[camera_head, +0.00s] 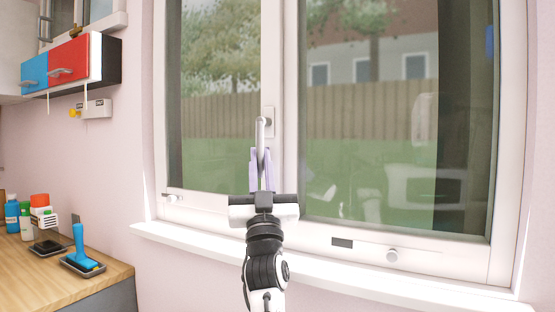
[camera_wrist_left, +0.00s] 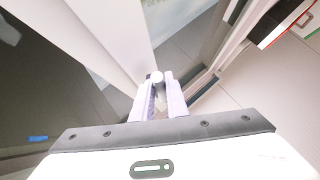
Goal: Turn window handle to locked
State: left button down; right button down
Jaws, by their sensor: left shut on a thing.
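The window handle (camera_head: 261,128) is a white lever on the middle frame of a closed-looking two-pane window. Its base plate (camera_head: 269,122) is fixed to the frame, and the lever hangs downward from it. My left gripper (camera_head: 261,172) is at the lever's lower part, with pale purple fingers on either side of it. In the left wrist view the handle's rounded end (camera_wrist_left: 157,78) sits between the fingertips, and the left gripper (camera_wrist_left: 158,92) is shut on it. The lower part of the lever is partly hidden by the fingers. My right gripper is not in view.
A white window sill (camera_head: 330,270) runs below the window. At the left, a wooden counter (camera_head: 40,272) holds bottles and a blue-handled brush (camera_head: 80,250) on a dark tray. Red and blue cupboard doors (camera_head: 68,62) hang above. The wall between counter and window is clear.

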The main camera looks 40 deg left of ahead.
pick_arm(q)
jog(key=shift+r, duration=0.1)
dwell(0.3)
jog(key=c, duration=1.7)
grip_release()
jog(key=shift+c, duration=0.2)
jog(key=shift+w+d, duration=0.1)
